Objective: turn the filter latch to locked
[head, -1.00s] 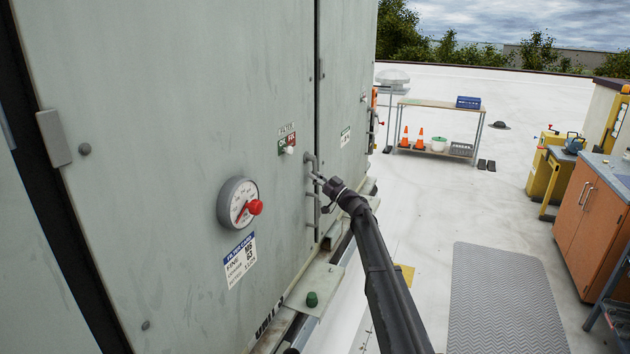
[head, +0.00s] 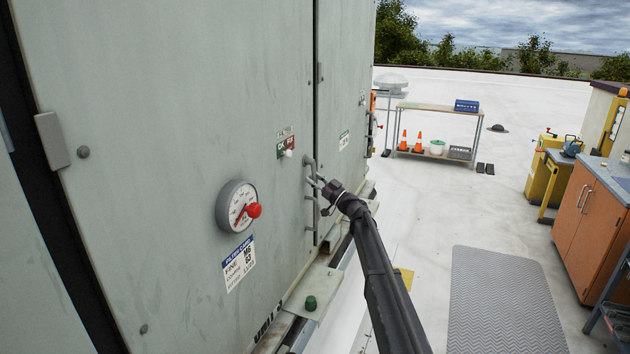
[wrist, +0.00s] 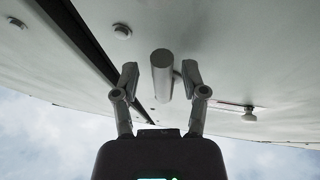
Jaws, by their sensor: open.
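A plate marked FILTER (head: 286,141), with a green and a red field, is on the grey cabinet door in the head view. A small white knob (head: 288,154) sits at its lower edge. Grey bar handles (head: 310,163) stand to its right by the door seam. My gripper (head: 318,182) is at these handles, right of and below the plate. In the wrist view my open gripper (wrist: 160,82) has a finger on each side of a grey rounded bar (wrist: 162,72), with gaps visible. Which part is the latch, and its setting, I cannot tell.
A round gauge with a red knob (head: 237,207) is on the door to the left. A ledge with a green knob (head: 310,303) juts out below. A shelf table with cones (head: 440,106) stands far back. A grey mat (head: 505,300) lies on the open white roof.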

